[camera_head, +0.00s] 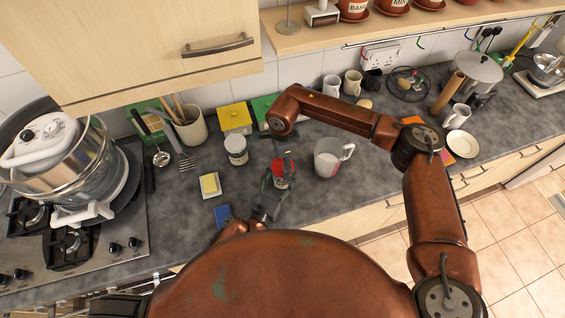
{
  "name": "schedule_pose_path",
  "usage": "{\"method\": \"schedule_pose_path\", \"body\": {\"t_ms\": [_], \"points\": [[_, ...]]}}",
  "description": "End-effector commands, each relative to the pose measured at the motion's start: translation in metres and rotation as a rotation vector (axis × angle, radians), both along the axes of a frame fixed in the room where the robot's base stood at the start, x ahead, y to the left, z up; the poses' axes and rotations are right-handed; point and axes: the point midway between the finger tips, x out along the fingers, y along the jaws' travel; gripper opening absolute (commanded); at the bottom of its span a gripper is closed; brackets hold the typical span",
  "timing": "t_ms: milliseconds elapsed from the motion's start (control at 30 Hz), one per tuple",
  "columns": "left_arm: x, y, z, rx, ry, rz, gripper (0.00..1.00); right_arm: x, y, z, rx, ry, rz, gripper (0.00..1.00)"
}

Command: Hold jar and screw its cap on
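A jar with a red top (283,167) stands on the dark grey worktop near the middle of the camera_head view. My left gripper (268,187) reaches up to it from below, with dark fingers close against its left and front. I cannot tell whether they are clamped on it. Whether the red top is a cap seated on the jar is too small to tell. My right arm reaches over from the right, and its wrist ends behind the jar. My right gripper (272,133) is a small dark shape under that wrist, partly hidden, apart from the jar.
A white-lidded jar (236,150) and a butter dish (209,185) stand to the left. A measuring jug (331,157) stands close on the right. A blue sponge-like item (223,215) lies near the front edge. A hob with a large pot (78,180) fills the far left.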

Motion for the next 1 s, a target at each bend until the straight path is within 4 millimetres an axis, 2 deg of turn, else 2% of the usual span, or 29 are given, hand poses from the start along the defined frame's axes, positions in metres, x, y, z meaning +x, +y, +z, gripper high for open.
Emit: {"method": "schedule_pose_path", "body": {"t_ms": [67,400,567,667,900,1000], "points": [[0.0001,0.0,0.0003,0.0,-0.001,0.0,0.0,0.0002,-0.0002,0.0002,0.0,0.0,0.0,0.52],[0.0001,-0.0001,0.0004,0.0,-0.001,0.0,0.0,0.0003,-0.0002,0.0003,0.0,-0.001,0.0,0.28],[0.0001,-0.0001,0.0004,0.0,-0.001,0.0,0.0,0.0004,-0.0002,0.0003,0.0,-0.001,-0.041,0.27],[0.0001,-0.0001,0.0004,0.0,-0.001,0.0,0.0,0.0004,-0.0003,0.0002,0.0,-0.001,-0.165,0.27],[0.0,-0.0002,0.0005,0.0,-0.001,0.0,0.0,0.0003,-0.0004,-0.0002,0.0,-0.001,-0.61,0.27],[0.0,-0.0002,0.0005,0.0,-0.001,0.0,0.0,0.0003,-0.0004,-0.0003,0.0,-0.001,-0.715,0.27]]}}
